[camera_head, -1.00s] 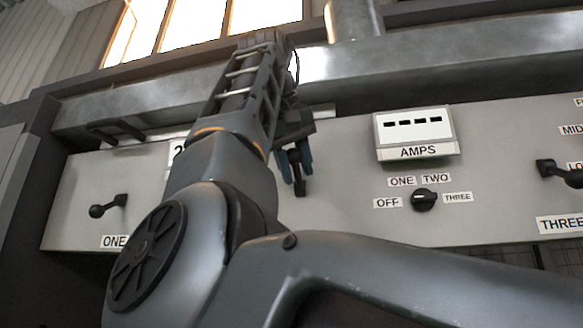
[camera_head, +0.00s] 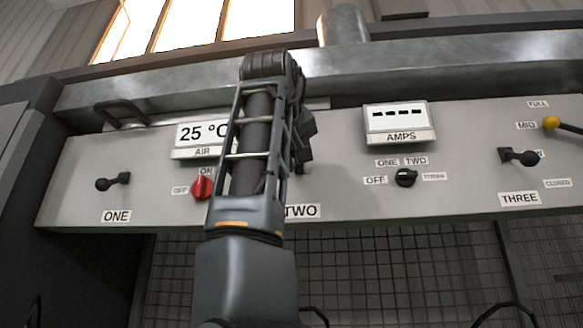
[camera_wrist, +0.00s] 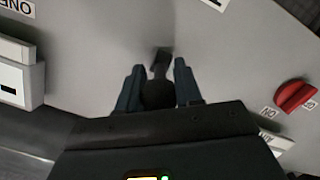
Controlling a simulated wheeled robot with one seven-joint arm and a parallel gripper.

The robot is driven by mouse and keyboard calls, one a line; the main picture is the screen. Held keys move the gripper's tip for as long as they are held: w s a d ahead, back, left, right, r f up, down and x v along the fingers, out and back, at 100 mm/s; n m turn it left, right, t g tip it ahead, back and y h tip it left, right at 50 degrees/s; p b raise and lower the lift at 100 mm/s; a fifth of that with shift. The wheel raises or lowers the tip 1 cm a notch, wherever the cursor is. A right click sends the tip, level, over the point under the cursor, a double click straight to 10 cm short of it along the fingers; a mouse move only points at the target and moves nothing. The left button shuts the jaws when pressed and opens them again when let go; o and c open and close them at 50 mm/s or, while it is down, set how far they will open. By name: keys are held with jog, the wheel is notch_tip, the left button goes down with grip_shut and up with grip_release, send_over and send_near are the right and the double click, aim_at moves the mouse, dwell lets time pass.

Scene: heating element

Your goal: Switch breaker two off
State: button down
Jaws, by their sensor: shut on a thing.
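Breaker two's dark lever (camera_wrist: 158,92) shows in the wrist view, its round knob between the fingers and its stem running up to the panel. My gripper (camera_wrist: 158,84) is shut on this knob, one finger on each side. In the head view my arm covers most of the gripper and the lever, so the lever's position cannot be read there. The TWO label (camera_head: 301,211) shows just right of my arm, low on the grey panel (camera_head: 340,190).
Breaker one's lever (camera_head: 112,182) is at the left and breaker three's lever (camera_head: 519,157) at the right. A red knob (camera_head: 202,187) is close left of my arm. A black selector knob (camera_head: 406,178) sits below the AMPS display (camera_head: 400,119). A yellow-tipped lever (camera_head: 551,123) is far right.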

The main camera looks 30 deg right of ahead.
jog(key=shift+w+d+f+m+t+h+b, duration=0.1)
jog(key=shift+w+f+m+t+h+b, duration=0.05)
jog(key=shift+f+t+h+b, duration=0.95)
jog(key=shift+w+d+f+m+t+h+b, duration=0.15)
jog(key=shift+f+t+h+b, duration=0.5)
jog(key=shift+t+h+b, duration=0.8)
jog(key=shift+a+t, duration=0.1)
jog(key=shift+t, duration=0.15)
jog(key=c, duration=1.1)
grip_release()
jog(key=b+v, duration=0.1)
jog(key=v, duration=0.6)
jog(key=shift+s+a+f+b, duration=0.2)
jog(key=shift+s+f+b, duration=0.05)
jog(key=shift+b, duration=0.15)
